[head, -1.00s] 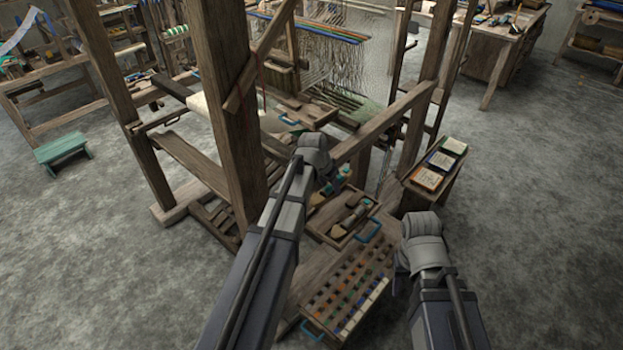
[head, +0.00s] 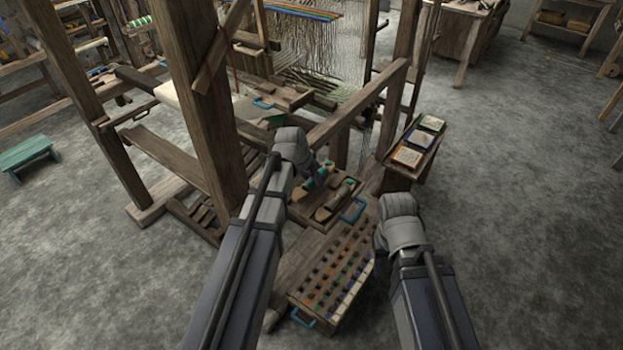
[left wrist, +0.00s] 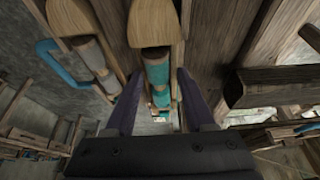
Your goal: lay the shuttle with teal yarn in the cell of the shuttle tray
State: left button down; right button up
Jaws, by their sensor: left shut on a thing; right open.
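The shuttle with teal yarn (left wrist: 157,70) is between the fingers of my left gripper (left wrist: 160,105), which is shut on it. In the head view the teal yarn (head: 322,176) shows just beyond my left wrist, over the far part of the shuttle tray (head: 300,214). Whether the shuttle touches the tray floor, I cannot tell. A second shuttle with grey yarn (left wrist: 95,55) lies beside it in the left wrist view, and in the tray in the head view (head: 335,200). My right gripper (head: 378,248) is open, its fingers mostly hidden behind my wrist.
A wooden box of small coloured pieces (head: 335,270) stands nearer than the tray. The tray's blue handle (head: 353,210) is on its right. A loom post (head: 200,100) rises to the left of my left arm. A bench with cards (head: 410,155) stands at right.

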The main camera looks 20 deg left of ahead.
pick_arm(q)
jog(key=shift+s, duration=0.1)
dwell(0.5)
jog(key=shift+f+b, duration=1.6)
jog(key=shift+b, duration=0.1)
jog(key=shift+c, duration=0.9)
grip_release()
jog(key=shift+r, duration=0.1)
